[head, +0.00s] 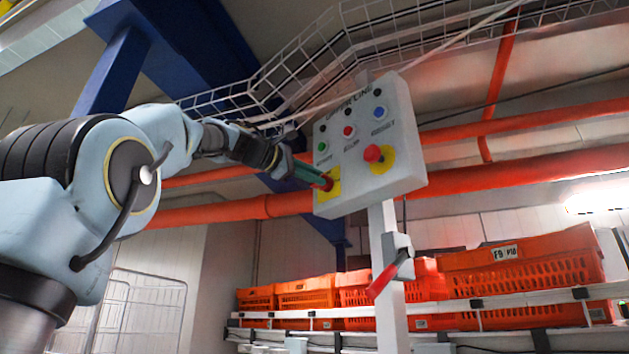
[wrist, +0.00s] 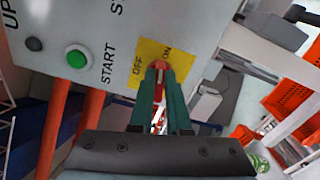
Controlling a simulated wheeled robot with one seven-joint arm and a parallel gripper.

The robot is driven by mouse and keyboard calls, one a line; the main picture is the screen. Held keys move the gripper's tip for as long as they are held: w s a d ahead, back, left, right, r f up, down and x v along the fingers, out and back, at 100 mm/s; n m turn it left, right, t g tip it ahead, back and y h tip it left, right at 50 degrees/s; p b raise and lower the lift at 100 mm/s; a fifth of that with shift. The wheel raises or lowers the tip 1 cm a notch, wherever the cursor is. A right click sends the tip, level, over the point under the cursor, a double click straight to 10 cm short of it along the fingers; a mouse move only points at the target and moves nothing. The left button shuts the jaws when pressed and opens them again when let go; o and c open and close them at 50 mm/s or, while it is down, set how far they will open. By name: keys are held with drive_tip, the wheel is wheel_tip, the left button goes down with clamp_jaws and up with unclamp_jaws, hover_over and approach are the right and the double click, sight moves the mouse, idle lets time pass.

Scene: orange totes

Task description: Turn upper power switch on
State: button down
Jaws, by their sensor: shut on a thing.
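The upper power switch is a red knob (head: 329,183) on a yellow plate at the lower left of the grey control box (head: 405,150). In the wrist view the red knob (wrist: 160,65) shows between my fingertips, on the yellow plate (wrist: 180,50) marked OFF and ON. My gripper (head: 318,179) reaches in from the left with its green fingers. In the wrist view my gripper (wrist: 159,72) is shut on the knob. The fingers hide part of it, so I cannot tell which mark it points to.
A green START button (wrist: 77,56) sits beside the plate. A red mushroom button (head: 372,153) is to the right on the box. A red-handled lower switch (head: 390,272) is on the post below. Orange totes (head: 525,265) stand on a conveyor behind. A wire cable tray (head: 300,60) runs overhead.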

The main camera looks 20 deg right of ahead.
drive_tip(key=shift+f+m+b, duration=0.2)
drive_tip(key=shift+m+b, duration=0.25)
drive_tip(key=shift+m, duration=0.85)
drive_tip(key=c, duration=0.9)
unclamp_jaws()
drive_tip(key=b+v, duration=0.4)
drive_tip(key=v, duration=0.6)
drive_tip(key=shift+s+a, duration=0.15)
drive_tip(key=shift+a, duration=0.2)
